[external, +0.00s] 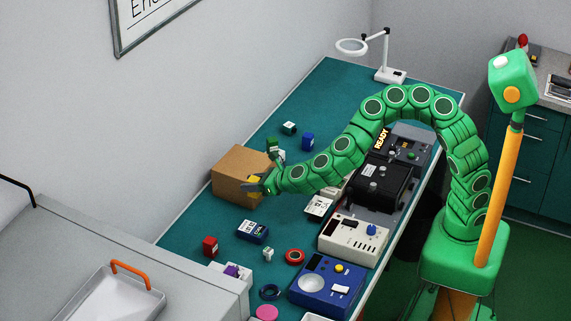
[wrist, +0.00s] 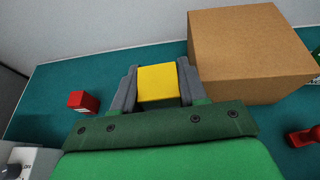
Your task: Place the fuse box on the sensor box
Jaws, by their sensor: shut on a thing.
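My gripper (external: 260,182) is shut on a small yellow box (external: 253,180), beside the large brown cardboard box (external: 238,172). In the wrist view, the yellow box (wrist: 157,84) sits between the two grey fingers of my gripper (wrist: 156,80). A small red box (external: 210,246) with a pale label stands on the bench; it also shows at left in the wrist view (wrist: 82,101). A blue box (external: 307,141), a dark teal box (external: 289,127) and a green box (external: 272,146) stand farther back. No readable label tells which is the fuse box or the sensor box.
The cardboard box stands close at the right in the wrist view (wrist: 250,55). Instruments, including a white one (external: 353,240) and a blue one (external: 326,286), line the bench's right edge. A magnifier lamp (external: 388,72) stands at the back. Bare bench (external: 190,223) lies left of the cardboard box.

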